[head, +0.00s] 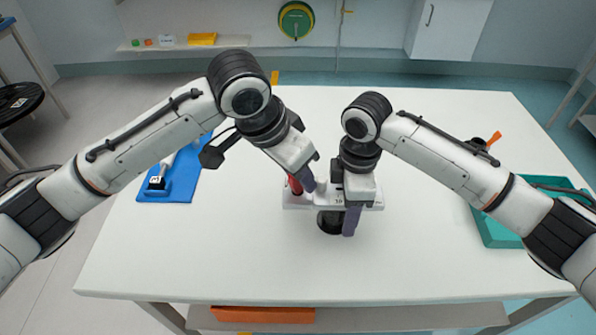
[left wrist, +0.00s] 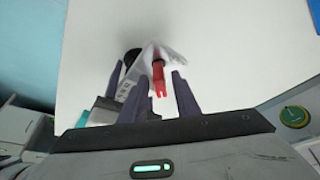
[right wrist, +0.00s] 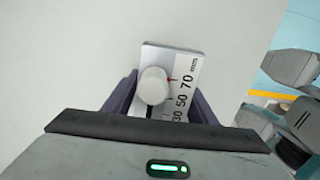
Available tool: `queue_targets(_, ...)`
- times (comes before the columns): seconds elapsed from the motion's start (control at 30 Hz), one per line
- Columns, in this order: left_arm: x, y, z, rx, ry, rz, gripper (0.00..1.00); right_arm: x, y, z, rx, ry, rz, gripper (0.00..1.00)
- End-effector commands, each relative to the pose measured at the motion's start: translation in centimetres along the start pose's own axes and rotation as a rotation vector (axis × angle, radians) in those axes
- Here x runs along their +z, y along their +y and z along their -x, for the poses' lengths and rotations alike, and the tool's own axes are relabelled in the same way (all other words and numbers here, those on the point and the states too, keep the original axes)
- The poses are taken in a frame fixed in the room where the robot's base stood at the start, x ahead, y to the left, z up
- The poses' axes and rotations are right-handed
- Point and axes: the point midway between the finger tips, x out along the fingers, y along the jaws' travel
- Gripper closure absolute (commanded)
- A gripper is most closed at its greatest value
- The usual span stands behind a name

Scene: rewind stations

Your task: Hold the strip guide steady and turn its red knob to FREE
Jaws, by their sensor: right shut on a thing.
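The strip guide is a pale plate (head: 374,204) on a dark round foot (head: 331,223) at the middle of the table. The right wrist view shows its millimetre scale (right wrist: 190,70) and a white round part (right wrist: 153,86). The red knob (head: 294,186) stands at the plate's left end, partly hidden by my left gripper (head: 305,185). In the left wrist view the red knob (left wrist: 158,78) lies between the spread fingers of my left gripper (left wrist: 159,98), with a gap on both sides. My right gripper (right wrist: 162,105) is shut on the strip guide. The knob's markings are not readable.
A blue tray (head: 178,190) lies at the table's left, partly behind my left arm. A teal tray (head: 492,233) with an orange-handled item stands at the right. An orange item (head: 262,314) is on the shelf below. The front of the table is clear.

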Motion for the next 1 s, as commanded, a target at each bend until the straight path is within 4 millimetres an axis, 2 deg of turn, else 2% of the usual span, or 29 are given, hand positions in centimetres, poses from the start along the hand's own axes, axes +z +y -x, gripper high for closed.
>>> queue_targets(0.37,-0.1,-0.1,0.5,-0.002,0.001,0.001,0.70,0.0,0.0,0.1,0.001,0.001,0.000,0.81)
queue_targets(0.47,-0.1,-0.1,1.8,-0.002,0.002,0.001,0.70,0.0,0.0,0.1,0.001,0.001,0.000,0.81)
queue_targets(0.8,-0.1,-0.1,8.9,-0.003,0.003,-0.001,0.70,0.0,0.0,0.1,0.001,0.001,0.000,0.81)
queue_targets(1.0,0.0,-0.1,11.4,-0.002,0.001,0.001,0.70,0.0,0.0,0.1,0.001,0.001,0.001,0.81)
